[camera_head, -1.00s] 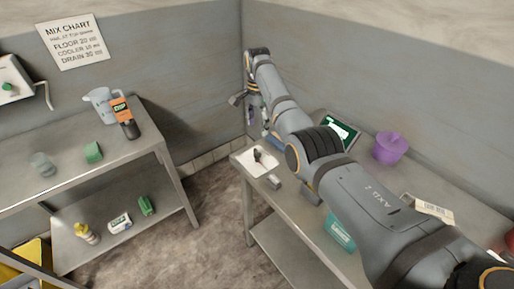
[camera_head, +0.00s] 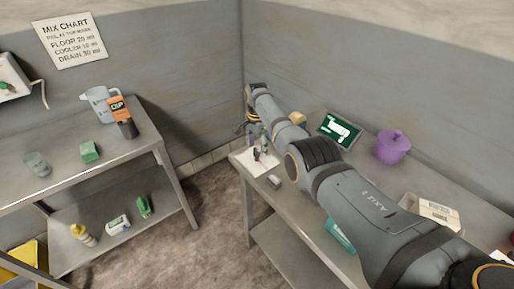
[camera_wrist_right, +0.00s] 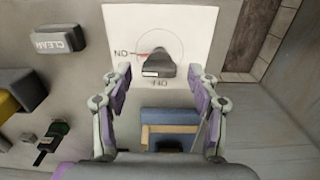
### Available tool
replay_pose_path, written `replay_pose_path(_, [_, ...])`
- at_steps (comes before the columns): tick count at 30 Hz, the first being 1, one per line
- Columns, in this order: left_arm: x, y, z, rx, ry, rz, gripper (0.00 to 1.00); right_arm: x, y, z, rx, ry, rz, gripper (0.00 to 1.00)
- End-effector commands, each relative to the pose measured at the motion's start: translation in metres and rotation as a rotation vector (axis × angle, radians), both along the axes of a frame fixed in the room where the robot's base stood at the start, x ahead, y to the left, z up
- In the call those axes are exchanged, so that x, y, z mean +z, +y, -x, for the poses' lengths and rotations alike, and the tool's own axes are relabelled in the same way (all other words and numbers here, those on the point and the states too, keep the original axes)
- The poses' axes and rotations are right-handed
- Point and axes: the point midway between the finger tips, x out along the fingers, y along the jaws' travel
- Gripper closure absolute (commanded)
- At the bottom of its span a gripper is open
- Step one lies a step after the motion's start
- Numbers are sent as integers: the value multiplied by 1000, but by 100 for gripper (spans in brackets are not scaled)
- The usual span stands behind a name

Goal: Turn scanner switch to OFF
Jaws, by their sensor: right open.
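The scanner switch is a dark knob (camera_head: 257,154) on a white plate (camera_head: 264,168) at the near left corner of the right table. In the right wrist view the knob (camera_wrist_right: 155,62) has a white mark on its lower side and a red line to its left. ON is printed left of it and OFF, upside down, below it. My right gripper (camera_wrist_right: 161,76) is open, its two fingertips apart to the left and right of the knob's lower end. Contact cannot be told. In the head view the gripper (camera_head: 258,136) is partly hidden by my arm.
A grey block marked CLEAR (camera_wrist_right: 58,39) lies beside the plate. A blue and tan object (camera_wrist_right: 171,128) shows between the fingers. Walls border the corner.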

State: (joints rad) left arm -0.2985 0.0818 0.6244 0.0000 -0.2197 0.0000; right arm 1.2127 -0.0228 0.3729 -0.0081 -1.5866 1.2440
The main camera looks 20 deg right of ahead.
Motion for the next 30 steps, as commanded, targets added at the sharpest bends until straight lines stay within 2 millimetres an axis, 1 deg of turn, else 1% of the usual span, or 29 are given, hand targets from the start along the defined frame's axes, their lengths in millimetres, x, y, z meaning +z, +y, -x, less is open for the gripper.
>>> replay_pose_path(3, [-2, 0, 1, 0, 2, 0, 17, -5, 0, 0, 0, 0, 0, 40])
replay_pose_path(9, [-2, 0, 3, 0, 5, 0, 17, -5, 0, 0, 0, -1, 0, 40])
replay_pose_path(10, [-2, 0, 3, 0, 5, 0, 17, -5, 0, 0, 0, -1, 0, 41])
replay_pose_path(21, [-2, -1, 3, 1, 6, 2, 17, -5, 0, 0, 0, -1, 0, 91])
replay_pose_path(22, [-2, -2, 3, 1, 6, 2, 17, -5, 0, 0, 0, -1, 0, 94])
replay_pose_path(30, [-2, -2, 4, 1, 7, 2, 17, -4, 0, 0, 32, -1, 0, 94])
